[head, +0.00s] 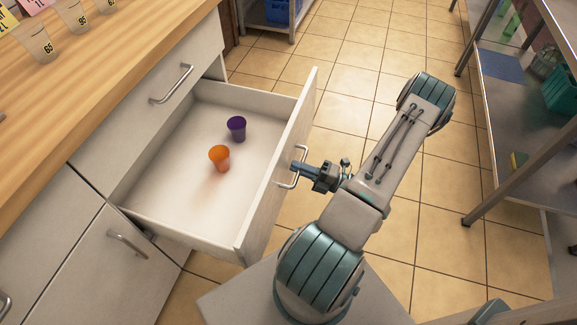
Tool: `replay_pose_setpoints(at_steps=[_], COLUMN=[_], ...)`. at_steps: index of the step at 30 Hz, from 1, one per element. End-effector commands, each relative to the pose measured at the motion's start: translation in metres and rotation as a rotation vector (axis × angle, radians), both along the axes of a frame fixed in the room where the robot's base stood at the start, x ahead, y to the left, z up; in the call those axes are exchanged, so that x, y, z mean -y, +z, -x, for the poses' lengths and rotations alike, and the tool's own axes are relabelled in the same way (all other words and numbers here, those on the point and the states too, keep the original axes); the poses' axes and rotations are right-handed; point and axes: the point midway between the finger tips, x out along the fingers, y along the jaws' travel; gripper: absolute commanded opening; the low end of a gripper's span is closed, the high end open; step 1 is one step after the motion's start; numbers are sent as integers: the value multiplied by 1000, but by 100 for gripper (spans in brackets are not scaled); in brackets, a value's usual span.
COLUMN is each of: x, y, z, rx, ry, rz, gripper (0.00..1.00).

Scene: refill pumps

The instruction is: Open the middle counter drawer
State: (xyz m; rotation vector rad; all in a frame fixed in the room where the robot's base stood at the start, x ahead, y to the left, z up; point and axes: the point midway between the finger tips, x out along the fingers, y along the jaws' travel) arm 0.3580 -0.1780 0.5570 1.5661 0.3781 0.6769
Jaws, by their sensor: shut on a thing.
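The counter drawer (282,152) is pulled well out from the wooden-topped counter, and its inside shows. An orange cup (219,157) and a purple cup (237,128) stand inside it on the drawer floor. My gripper (298,168) is shut on the bar handle (286,184) on the outer face of the drawer front. The fingertips are small in this view, and part of the handle is hidden by them.
Another drawer with a handle (172,85) is shut above and behind the open one. A cabinet door handle (127,243) is below left. Cups (36,45) stand on the counter. A metal shelf (515,120) is at right. Tiled floor (345,70) is clear between.

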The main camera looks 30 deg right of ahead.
Motion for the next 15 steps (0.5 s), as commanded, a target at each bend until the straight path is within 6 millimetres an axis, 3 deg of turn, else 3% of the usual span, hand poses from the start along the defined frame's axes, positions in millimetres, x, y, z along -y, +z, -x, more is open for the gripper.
replay_pose_setpoints(at_steps=[15], x=[11], y=[0], z=[6], rx=[-1], ry=[-3], rz=[1], gripper=[0])
